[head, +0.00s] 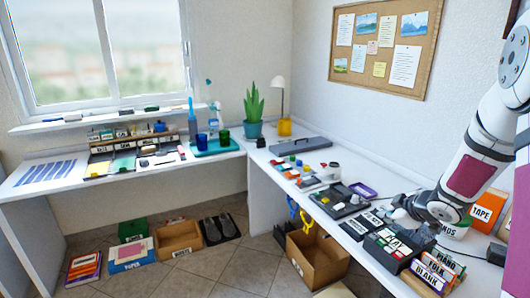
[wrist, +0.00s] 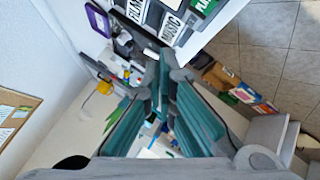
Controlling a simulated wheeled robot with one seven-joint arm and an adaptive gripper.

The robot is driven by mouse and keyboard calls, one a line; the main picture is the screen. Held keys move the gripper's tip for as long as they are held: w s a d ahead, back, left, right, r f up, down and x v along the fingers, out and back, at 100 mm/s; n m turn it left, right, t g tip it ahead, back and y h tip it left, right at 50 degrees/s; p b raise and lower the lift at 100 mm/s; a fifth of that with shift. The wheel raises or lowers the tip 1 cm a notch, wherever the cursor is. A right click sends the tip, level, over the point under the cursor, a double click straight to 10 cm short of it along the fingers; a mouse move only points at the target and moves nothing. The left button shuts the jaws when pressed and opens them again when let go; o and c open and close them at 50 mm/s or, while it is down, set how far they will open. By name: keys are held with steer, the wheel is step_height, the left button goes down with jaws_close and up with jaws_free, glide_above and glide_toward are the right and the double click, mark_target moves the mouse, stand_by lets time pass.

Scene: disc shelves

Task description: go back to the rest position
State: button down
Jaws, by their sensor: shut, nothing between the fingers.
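My gripper (wrist: 163,68) is shut and empty in the wrist view, its teal-padded fingers coming together near the middle top. In the head view my arm reaches in from the upper right, and my gripper (head: 402,208) is low over the right-hand desk. It is beside the black labelled boxes (head: 392,247), and its fingertips are too small to make out there. In the wrist view, labelled dark cases, one reading MUSIC (wrist: 172,29), lie just beyond the fingertips.
A row of cases marked PIANO, FOLK and BLANK (head: 437,270) stands at the desk's front right. An orange TAPE box (head: 485,212) is behind my wrist. A cardboard box (head: 318,262) stands on the floor.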

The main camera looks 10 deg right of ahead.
steer(key=s+a+r+m+g+h+p, duration=0.1)
steer(key=s+a+r+m+h+p, duration=0.3)
steer(key=r, duration=0.6)
steer(key=s+a+r+m+b, duration=0.1)
steer(key=s+a+r, duration=0.1)
steer(key=s+r, duration=0.6)
steer(key=s+a+r+m+g+y+p, duration=0.2)
steer(key=s+a, duration=0.6)
steer(key=s, duration=0.4)
steer(key=s+a+r+m+g+y+p, duration=0.2)
steer(key=s+a+r, duration=0.2)
steer(key=s+a, duration=0.5)
steer(key=s, duration=0.4)
steer(key=shift+s+a+r, duration=0.2)
steer(key=shift+s+r, duration=0.1)
steer(key=shift+r, duration=0.1)
